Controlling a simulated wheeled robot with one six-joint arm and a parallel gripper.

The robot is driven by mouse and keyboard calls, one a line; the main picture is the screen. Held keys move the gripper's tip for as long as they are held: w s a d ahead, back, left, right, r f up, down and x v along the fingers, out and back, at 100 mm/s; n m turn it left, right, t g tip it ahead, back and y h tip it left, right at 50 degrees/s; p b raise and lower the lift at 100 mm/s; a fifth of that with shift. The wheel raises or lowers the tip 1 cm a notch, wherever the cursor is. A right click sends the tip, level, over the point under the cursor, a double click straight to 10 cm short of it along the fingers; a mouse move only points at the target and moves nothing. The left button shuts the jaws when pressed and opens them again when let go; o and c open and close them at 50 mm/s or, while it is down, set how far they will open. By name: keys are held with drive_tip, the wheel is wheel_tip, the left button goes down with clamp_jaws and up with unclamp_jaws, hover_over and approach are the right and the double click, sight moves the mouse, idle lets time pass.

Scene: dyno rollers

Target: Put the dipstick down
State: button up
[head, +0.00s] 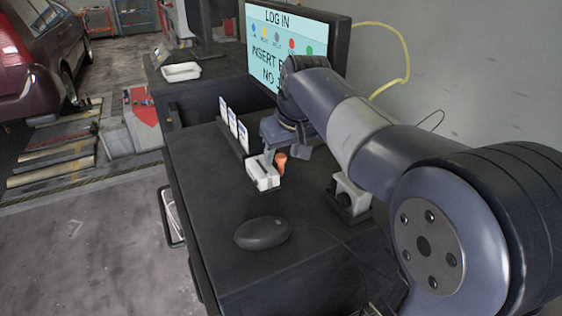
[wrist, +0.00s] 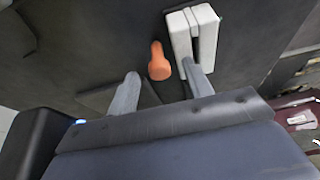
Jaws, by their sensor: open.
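The dipstick shows as an orange handle (wrist: 158,60) in the wrist view, lying on or just above the dark desk top. It also shows in the head view as a small orange piece (head: 281,163) below my gripper. I cannot make out its thin rod. My gripper (wrist: 160,72) is open, with one finger on each side of the handle and gaps between. The right finger is close to a white slotted block (wrist: 194,34). In the head view my gripper (head: 287,148) is low over the desk, and my wrist hides part of the area.
The white block stands on the dark desk (head: 215,195), next to upright cards (head: 232,125). A black mouse (head: 263,233) lies nearer the front. A monitor (head: 292,50) stands behind. Another white holder (head: 350,195) is to the right. The front left desk top is clear.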

clamp_jaws()
idle(0.5)
drive_tip(key=shift+r, duration=0.15)
